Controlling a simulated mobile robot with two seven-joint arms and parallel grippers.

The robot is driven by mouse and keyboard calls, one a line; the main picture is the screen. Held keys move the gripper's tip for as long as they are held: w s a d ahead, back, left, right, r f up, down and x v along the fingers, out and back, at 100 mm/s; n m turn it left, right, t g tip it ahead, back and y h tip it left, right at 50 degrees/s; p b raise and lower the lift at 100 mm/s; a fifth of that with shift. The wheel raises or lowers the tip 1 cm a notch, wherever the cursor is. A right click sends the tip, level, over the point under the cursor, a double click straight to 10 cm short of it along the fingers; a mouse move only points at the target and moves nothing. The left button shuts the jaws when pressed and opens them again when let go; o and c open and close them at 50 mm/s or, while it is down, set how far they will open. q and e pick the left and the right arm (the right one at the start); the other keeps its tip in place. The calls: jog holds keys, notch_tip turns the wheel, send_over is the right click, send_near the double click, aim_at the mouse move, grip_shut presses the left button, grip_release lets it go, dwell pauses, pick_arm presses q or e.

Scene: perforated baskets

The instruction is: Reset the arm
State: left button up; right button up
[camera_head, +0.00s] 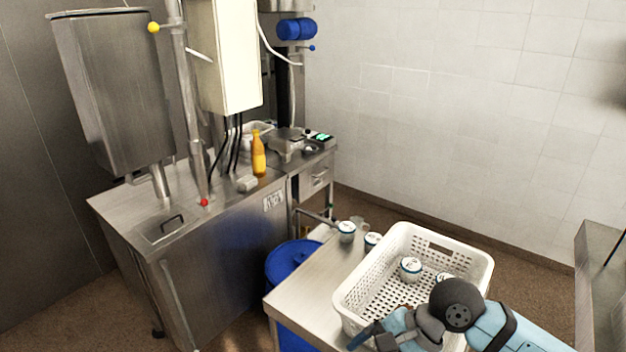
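My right arm comes in from the lower right, and its gripper (370,338) is low over the near end of the white perforated basket (362,284). The fingertips are dark and small at the bottom of the picture, and I cannot tell whether they are open or shut. The wrist hides part of the basket's near side. In the basket stand a white cup (410,268) with a printed lid and another cup (443,278), partly hidden by my arm. My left gripper is not in view.
The basket is on a steel table (305,288). Two cups, one here (346,231) and one here (372,241), stand beyond it. A blue bin (285,262) is to the left. A steel machine (215,260) carries an orange bottle (258,155). A steel surface (603,258) is at right.

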jog(key=s+a+r+m+y, duration=0.2)
jog(key=a+r+m+y, duration=0.2)
jog(key=a+r+y, duration=0.25)
notch_tip(320, 180, up, 9)
jog(key=w+d+m+t+y, duration=0.25)
jog(key=m+t+y, duration=0.45)
jog(key=m+t, duration=0.5)
jog(key=w+d+m+t+h, duration=0.3)
jog(key=d+m+t+h, duration=0.5)
jog(key=m, duration=1)
jog(key=s+d+f+m+g+h, duration=0.1)
jog(key=d+f+m+g+h, duration=0.1)
jog(key=d+f+m+h, duration=0.6)
jog(key=s+d+f+m+g+h, duration=0.2)
jog(key=f+m+h, duration=0.4)
jog(key=m, duration=0.5)
jog(key=s+d+f+m+g, duration=0.2)
jog(key=s+f+m+g, duration=0.5)
jog(key=s+f+g, duration=0.7)
jog(key=w+a+f+t+y, duration=0.1)
jog(key=w+a+f+t, duration=0.1)
jog(key=f+t, duration=0.3)
jog(key=w+a+f+t+y, duration=0.2)
jog(key=a+f+t, duration=0.1)
jog(key=f+t, duration=0.2)
jog(key=shift+a+f+t, duration=0.3)
jog(key=shift+a+f, duration=0.05)
jog(key=shift+f, duration=0.45)
